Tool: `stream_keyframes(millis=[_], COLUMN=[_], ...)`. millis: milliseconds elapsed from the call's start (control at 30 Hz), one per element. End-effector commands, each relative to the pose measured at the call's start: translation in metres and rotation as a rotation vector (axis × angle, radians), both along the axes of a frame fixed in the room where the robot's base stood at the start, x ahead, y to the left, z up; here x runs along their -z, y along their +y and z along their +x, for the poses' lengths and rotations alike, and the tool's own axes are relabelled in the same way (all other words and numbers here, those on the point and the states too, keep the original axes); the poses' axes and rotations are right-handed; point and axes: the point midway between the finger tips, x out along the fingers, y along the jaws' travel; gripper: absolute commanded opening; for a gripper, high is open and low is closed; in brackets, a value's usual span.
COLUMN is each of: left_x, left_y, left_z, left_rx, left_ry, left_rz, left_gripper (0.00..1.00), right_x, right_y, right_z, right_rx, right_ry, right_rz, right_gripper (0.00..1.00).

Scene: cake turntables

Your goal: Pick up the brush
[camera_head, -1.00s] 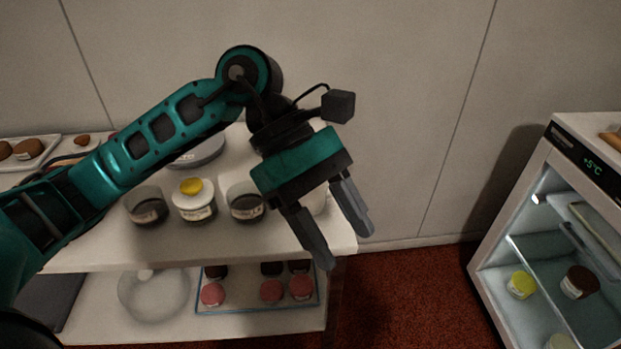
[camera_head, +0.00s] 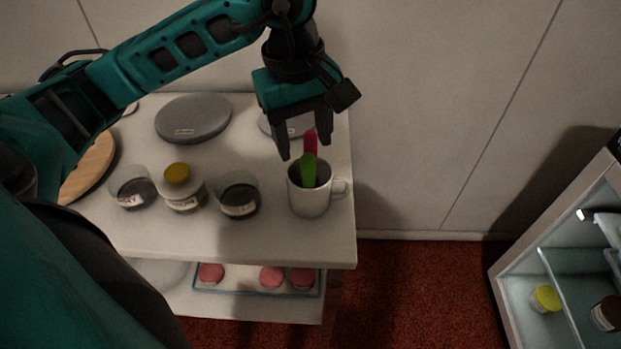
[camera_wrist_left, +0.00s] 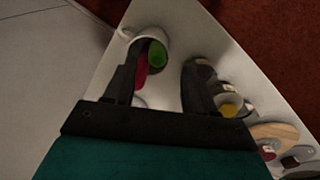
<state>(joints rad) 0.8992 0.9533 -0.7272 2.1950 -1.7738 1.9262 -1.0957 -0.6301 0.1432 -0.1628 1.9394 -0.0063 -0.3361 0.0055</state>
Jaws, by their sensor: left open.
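A white mug (camera_head: 309,203) with its handle to the right stands near the right end of the table's top shelf. Two handles stick up from it, one green (camera_head: 308,170) and one pink (camera_head: 311,142); I cannot tell which is the brush, as their lower parts are hidden in the mug. My left gripper (camera_head: 305,148) is open and empty, pointing down just behind and above the mug, with the handles near its fingers. In the left wrist view, the green end (camera_wrist_left: 157,53) and the pink handle (camera_wrist_left: 141,75) show between the fingers. My right gripper is not in view.
Several glass jars stand left of the mug, one with a yellow lid (camera_head: 177,174). A grey turntable (camera_head: 193,119) and a wooden disc (camera_head: 90,168) lie behind. A lower shelf holds a tray of pink items. An open fridge (camera_head: 520,285) stands at right.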

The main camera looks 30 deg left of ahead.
Motion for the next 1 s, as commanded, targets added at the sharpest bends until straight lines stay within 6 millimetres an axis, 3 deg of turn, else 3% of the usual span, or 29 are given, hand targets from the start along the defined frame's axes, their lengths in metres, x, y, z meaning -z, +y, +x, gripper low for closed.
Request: stream_keyframes(millis=[600, 867, 1000], left_x=[0.07, 0.074, 0.074], left_y=[-0.003, -0.003, -0.003], left_z=[0.008, 0.009, 0.009], left_rx=[-0.001, -0.001, -0.001], left_ry=[0.002, -0.001, -0.001], left_rz=[-0.003, -0.003, -0.003], left_gripper=[0.55, 0.55, 0.44], right_x=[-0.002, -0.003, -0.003], right_y=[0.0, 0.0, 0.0], right_z=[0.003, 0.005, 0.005], right_rx=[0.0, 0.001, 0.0], right_ry=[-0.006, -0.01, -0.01], right_rz=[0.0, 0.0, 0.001], right_gripper=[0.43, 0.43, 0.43])
